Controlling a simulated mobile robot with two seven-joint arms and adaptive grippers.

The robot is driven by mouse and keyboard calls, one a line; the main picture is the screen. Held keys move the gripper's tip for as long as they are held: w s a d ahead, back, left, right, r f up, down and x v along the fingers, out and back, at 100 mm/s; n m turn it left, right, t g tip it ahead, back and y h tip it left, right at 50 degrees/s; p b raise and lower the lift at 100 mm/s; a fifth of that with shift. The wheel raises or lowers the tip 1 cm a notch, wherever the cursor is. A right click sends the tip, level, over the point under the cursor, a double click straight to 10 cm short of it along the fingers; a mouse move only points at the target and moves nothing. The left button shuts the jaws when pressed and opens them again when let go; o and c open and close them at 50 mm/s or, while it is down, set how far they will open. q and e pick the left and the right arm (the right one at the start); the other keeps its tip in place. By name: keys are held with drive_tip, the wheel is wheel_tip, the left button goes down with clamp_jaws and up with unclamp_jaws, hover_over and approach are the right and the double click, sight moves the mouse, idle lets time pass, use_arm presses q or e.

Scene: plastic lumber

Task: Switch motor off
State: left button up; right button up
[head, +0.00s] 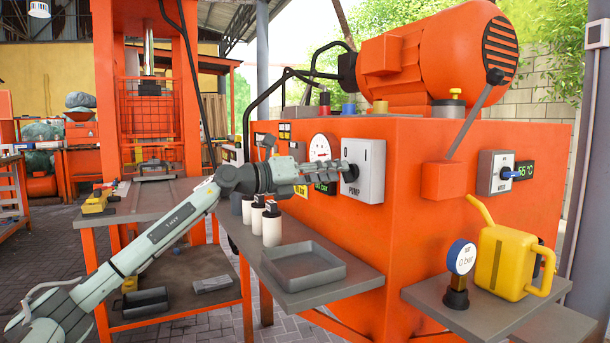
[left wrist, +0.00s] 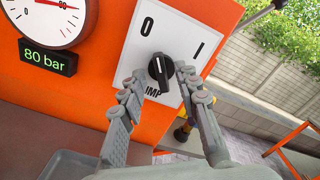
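My left gripper (head: 345,173) is at the white switch plate (head: 372,160) marked O, I and PUMP on the orange machine's front. In the left wrist view its two fingers (left wrist: 158,76) are spread on either side of the black knob (left wrist: 159,70). The right fingertip is very near the knob; I cannot tell whether it touches. The knob's white mark points up, roughly toward the O. The orange motor (head: 432,60) sits on top of the machine. My right gripper is not seen.
A gauge (left wrist: 58,20) and an 80 bar display (left wrist: 48,58) are left of the knob. A grey tray (head: 290,268) and white bottles (head: 272,224) are below my arm. A yellow can (head: 507,262) and 0 bar gauge (head: 461,257) stand on the right shelf.

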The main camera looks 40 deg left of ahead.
use_arm(q)
drive_tip(key=v, duration=1)
drive_tip(key=shift+s+a, duration=0.15)
drive_tip(key=shift+s, duration=0.2)
